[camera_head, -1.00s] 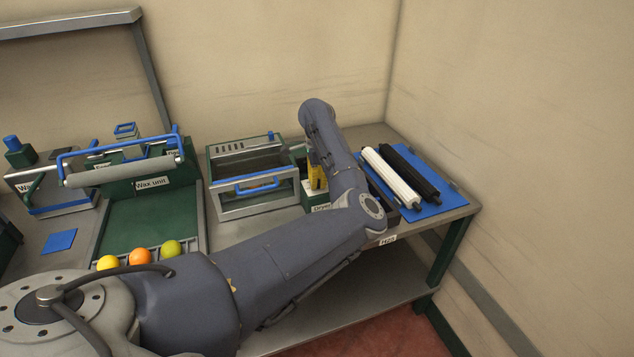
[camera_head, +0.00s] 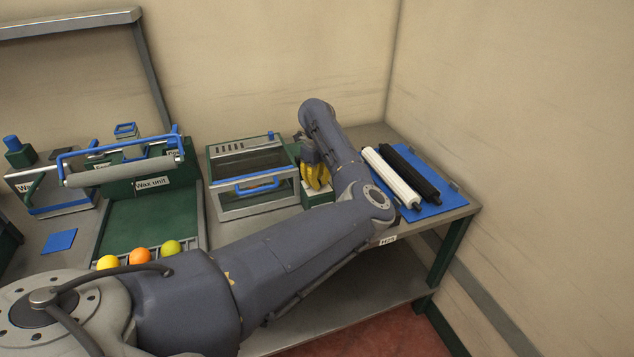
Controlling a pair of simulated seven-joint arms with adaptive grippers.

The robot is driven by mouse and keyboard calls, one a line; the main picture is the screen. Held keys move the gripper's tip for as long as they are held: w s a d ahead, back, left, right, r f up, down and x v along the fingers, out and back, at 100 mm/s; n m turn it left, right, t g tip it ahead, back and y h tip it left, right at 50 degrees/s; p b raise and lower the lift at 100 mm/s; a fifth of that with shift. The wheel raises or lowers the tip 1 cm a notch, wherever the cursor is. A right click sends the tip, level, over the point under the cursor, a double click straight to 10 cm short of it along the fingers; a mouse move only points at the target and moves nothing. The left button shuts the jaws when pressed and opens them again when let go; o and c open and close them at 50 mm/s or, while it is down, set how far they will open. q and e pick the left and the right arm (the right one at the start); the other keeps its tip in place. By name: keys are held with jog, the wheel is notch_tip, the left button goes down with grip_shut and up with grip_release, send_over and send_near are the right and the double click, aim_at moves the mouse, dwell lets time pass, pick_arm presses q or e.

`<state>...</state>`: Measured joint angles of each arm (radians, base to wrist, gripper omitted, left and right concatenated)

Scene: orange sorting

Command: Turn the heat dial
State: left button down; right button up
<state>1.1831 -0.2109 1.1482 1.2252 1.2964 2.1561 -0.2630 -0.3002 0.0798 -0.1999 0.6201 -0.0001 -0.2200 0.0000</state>
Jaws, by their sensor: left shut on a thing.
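The dryer box (camera_head: 232,211) is a grey and green unit with a clear front and a blue handle. A small green control block (camera_head: 316,195) with a white label stands at its right side. My left gripper (camera_head: 317,184), with yellow fingers, points down onto the top of this block. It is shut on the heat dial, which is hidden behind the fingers. My left arm crosses the front of the view and covers part of the block. My right gripper is not in view.
A blue mat (camera_head: 440,208) with a white roller (camera_head: 392,178) and a black roller (camera_head: 417,175) lies right of my arm. The green wax unit (camera_head: 150,215) with several fruits (camera_head: 140,257) stands left. A wall is behind.

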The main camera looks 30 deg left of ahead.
pick_arm(q)
jog(key=m, duration=0.6)
jog(key=shift+m, duration=0.4)
dwell(0.4)
jog(key=c, duration=1.1)
grip_release()
jog(key=shift+c, duration=0.2)
jog(key=shift+r, duration=0.15)
notch_tip(320, 180, up, 12)
